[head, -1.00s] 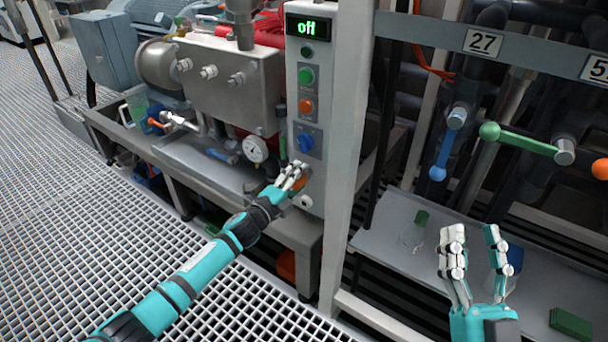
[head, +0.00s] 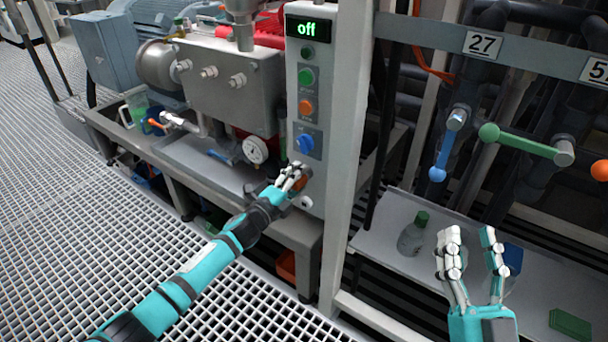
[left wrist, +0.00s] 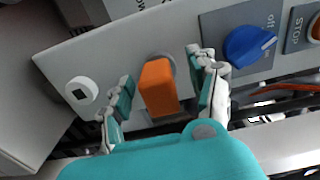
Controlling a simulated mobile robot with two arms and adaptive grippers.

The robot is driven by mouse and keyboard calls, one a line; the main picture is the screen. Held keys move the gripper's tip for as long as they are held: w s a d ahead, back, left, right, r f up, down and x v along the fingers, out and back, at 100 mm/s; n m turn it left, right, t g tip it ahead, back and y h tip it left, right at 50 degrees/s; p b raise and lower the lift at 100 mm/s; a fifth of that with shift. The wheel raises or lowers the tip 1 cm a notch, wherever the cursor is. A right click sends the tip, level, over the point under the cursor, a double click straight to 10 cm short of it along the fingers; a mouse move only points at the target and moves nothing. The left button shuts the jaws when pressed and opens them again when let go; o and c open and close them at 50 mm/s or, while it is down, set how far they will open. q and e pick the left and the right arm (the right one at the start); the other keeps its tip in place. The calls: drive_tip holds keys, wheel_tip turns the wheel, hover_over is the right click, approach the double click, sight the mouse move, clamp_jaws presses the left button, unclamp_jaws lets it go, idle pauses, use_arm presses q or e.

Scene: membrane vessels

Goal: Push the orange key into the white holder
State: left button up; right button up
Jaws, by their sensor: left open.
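The orange key (left wrist: 158,88) sticks out from a round grey fitting on the control panel in the left wrist view; in the head view the orange key (head: 303,183) is partly covered by my fingers. The white holder (left wrist: 82,90), a round white piece with a dark square opening, is on the same panel to the left of the key; the holder (head: 306,201) also shows below my fingers. My left gripper (left wrist: 161,75) is open, with a finger on each side of the key and visible gaps. My right gripper (head: 469,237) is open and empty above the shelf.
A steel post (head: 345,200) stands just right.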

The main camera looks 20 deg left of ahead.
drive_tip(key=shift+w+f, duration=0.15)
drive_tip(key=shift+f, duration=0.1)
idle(0.6)
use_arm(q)
clamp_jaws()
use_arm(e)
drive_tip(key=shift+g, duration=0.3)
use_arm(q)
drive_tip(key=shift+s+a+p, duration=0.1)
drive_tip(key=shift+s+p, duration=0.2)
drive_tip(key=shift+s+a, duration=0.1)
drive_tip(key=shift+s, duration=0.1)
drive_tip(key=shift+p+v, duration=1.15)
drive_tip(key=shift+v, duration=1.3)
use_arm(e)
wheel_tip(320, 180, down, 11)
drive_tip(key=w+d+g+h, duration=0.1)
drive_tip(key=g+h, duration=0.1)
drive_tip(key=g, duration=0.5)
drive_tip(key=shift+d+h, duration=0.2)
drive_tip(key=shift+h, duration=0.1)
